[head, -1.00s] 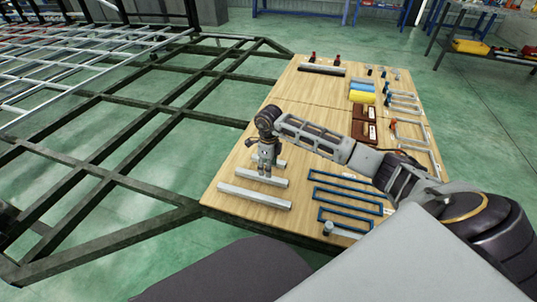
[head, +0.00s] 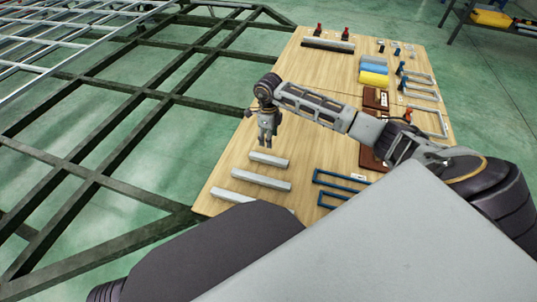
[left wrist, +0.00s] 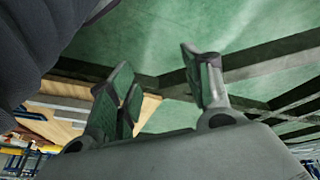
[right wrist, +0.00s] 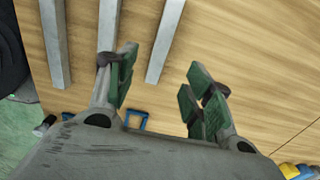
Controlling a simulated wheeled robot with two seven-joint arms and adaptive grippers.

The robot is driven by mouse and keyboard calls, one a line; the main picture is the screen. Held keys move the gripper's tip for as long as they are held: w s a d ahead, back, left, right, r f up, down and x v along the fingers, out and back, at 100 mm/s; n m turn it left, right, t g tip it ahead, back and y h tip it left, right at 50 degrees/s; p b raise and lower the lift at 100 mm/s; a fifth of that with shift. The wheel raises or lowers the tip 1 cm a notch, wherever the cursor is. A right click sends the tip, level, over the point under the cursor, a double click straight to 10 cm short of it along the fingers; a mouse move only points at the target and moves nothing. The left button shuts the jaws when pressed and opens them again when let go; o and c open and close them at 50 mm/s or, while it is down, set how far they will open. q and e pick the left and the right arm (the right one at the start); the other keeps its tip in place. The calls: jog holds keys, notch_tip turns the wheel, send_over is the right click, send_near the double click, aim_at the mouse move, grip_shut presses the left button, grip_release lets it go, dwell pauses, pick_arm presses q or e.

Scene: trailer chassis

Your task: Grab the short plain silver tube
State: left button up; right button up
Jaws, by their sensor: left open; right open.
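The short plain silver tube (head: 268,159) lies on the wooden board, the farthest from me of three parallel silver tubes. My right gripper (head: 266,143) is open and empty, pointing down just beyond this tube in the head view. In the right wrist view the short tube (right wrist: 165,40) shows beyond the open right gripper (right wrist: 160,72), its near end lying between the fingertips in the picture; the gap in height cannot be told. My left gripper (left wrist: 165,72) is open and empty in the left wrist view, with green floor behind it. It is not visible in the head view.
Two longer silver tubes (head: 261,179) (head: 250,200) lie closer to me, the nearest partly hidden by my arm. Blue frames (head: 340,181) lie to the right. Brown boxes (head: 374,98), yellow and blue rolls (head: 373,79) stand farther back. A dark trailer frame (head: 150,97) is left of the board.

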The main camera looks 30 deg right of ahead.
pick_arm(q)
jog(key=shift+w+d, duration=0.1)
jog(key=shift+w, duration=0.05)
pick_arm(e)
jog(key=shift+w+d, duration=0.15)
jog(key=shift+w, duration=0.05)
jog(key=b, duration=0.2)
send_over(268, 158)
notch_tip(268, 158, down, 7)
jog(key=shift+d+f, duration=0.1)
jog(key=shift+f, duration=0.65)
pick_arm(q)
jog(key=shift+t+h, duration=0.4)
jog(key=f, duration=0.1)
jog(key=d+f, duration=0.1)
jog(key=f, duration=0.3)
jog(key=shift+w+d+f, duration=0.15)
jog(key=shift+w+d, duration=0.15)
jog(key=shift+w, duration=0.1)
jog(key=shift+f+b, duration=0.1)
jog(key=shift+b, duration=0.25)
pick_arm(e)
jog(key=shift+f, duration=0.1)
